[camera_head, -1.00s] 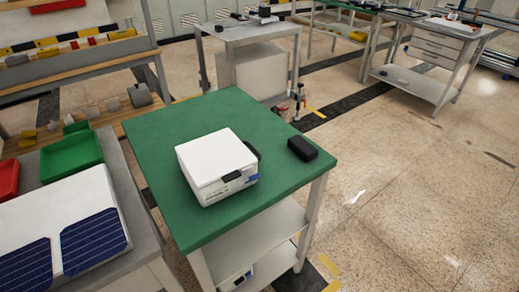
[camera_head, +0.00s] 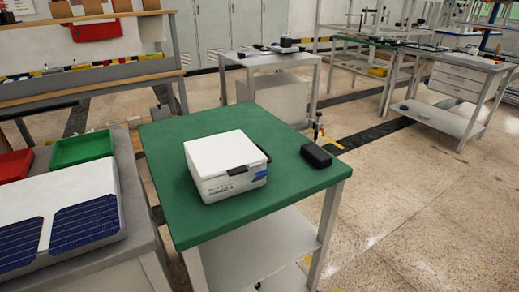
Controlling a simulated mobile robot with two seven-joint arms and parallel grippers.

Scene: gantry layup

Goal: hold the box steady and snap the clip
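A white box (camera_head: 222,163) with a closed lid sits on the green tabletop (camera_head: 172,140) in the head view. A dark clip (camera_head: 238,170) shows at the top edge of its front face, near a blue mark. I cannot tell whether the clip is fastened. Another dark part (camera_head: 264,153) shows at the box's right side. Neither of my grippers is in view, and nothing touches the box.
A small black case (camera_head: 316,155) lies on the green top, right of the box. A grey bench (camera_head: 137,213) at left holds a white panel with dark blue cells (camera_head: 85,222), a green bin (camera_head: 82,149) and a red bin (camera_head: 15,163). Open floor lies to the right.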

